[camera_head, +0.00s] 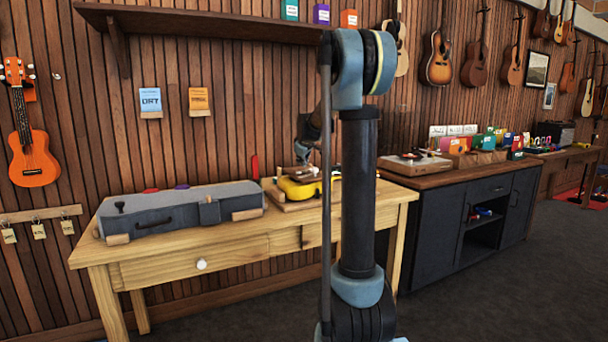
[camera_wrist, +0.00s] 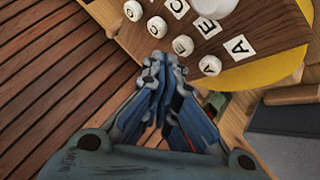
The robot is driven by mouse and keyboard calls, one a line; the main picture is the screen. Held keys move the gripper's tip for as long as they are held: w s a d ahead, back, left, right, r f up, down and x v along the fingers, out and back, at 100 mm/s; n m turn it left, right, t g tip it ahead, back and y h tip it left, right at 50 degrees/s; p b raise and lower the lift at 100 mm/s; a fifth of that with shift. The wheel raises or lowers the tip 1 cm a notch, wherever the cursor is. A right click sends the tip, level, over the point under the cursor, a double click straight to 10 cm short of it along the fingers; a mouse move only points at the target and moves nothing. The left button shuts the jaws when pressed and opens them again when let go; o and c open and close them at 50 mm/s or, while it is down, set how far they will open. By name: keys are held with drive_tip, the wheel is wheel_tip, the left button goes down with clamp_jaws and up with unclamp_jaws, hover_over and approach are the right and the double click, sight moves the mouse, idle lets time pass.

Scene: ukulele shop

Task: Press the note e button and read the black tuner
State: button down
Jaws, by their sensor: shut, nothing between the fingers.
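In the wrist view, a brown wooden board has a row of round white buttons beside white letter tiles. The tile marked E (camera_wrist: 207,27) lies by the note e button (camera_wrist: 183,45), with C and A tiles on either side. My gripper (camera_wrist: 166,72) is shut and empty, its fingertips close to the row, near the E and C buttons. I cannot tell whether they touch. In the head view, the board sits with a yellow body (camera_head: 292,190) on the bench, partly hidden by my arm. I cannot make out the black tuner in either view.
A grey case (camera_head: 180,208) lies on the left of the wooden bench (camera_head: 240,238). A dark cabinet (camera_head: 440,215) with items on top stands to the right. In the wrist view, a slatted wooden wall (camera_wrist: 60,70) is close on the left. The front floor is clear.

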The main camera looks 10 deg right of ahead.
drive_tip(key=shift+f, duration=0.85)
idle(0.9)
drive_tip(key=shift+r, duration=0.95)
drive_tip(key=shift+r, duration=0.1)
drive_tip(key=shift+r, duration=2.45)
drive_tip(key=shift+s, duration=0.1)
